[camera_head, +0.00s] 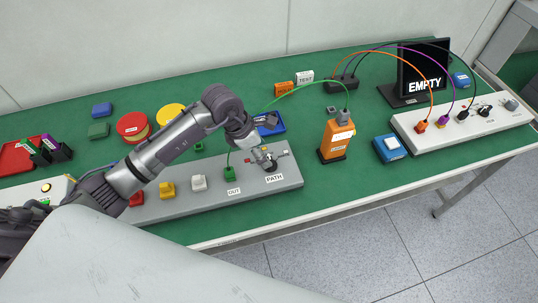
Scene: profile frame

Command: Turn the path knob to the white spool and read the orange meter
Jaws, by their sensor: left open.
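The path knob (270,165) is at the right end of a grey panel (285,180), above the PATH label. My left gripper (262,157) is open right at the knob and partly covers it; whether it touches, and where the knob points, I cannot tell. A white block-like piece (199,182), probably the white spool, is on the panel between a yellow piece (167,189) and the green OUT piece (230,173). The orange meter (337,142) stands upright to the right of the panel; its reading is too small to make out. My right gripper is not in view.
A black screen (424,72) reads EMPTY at the back right, behind a white socket box (465,122) with several cables. A green cable (300,88) arches from the panel to the meter. A blue block (390,148) lies right of the meter.

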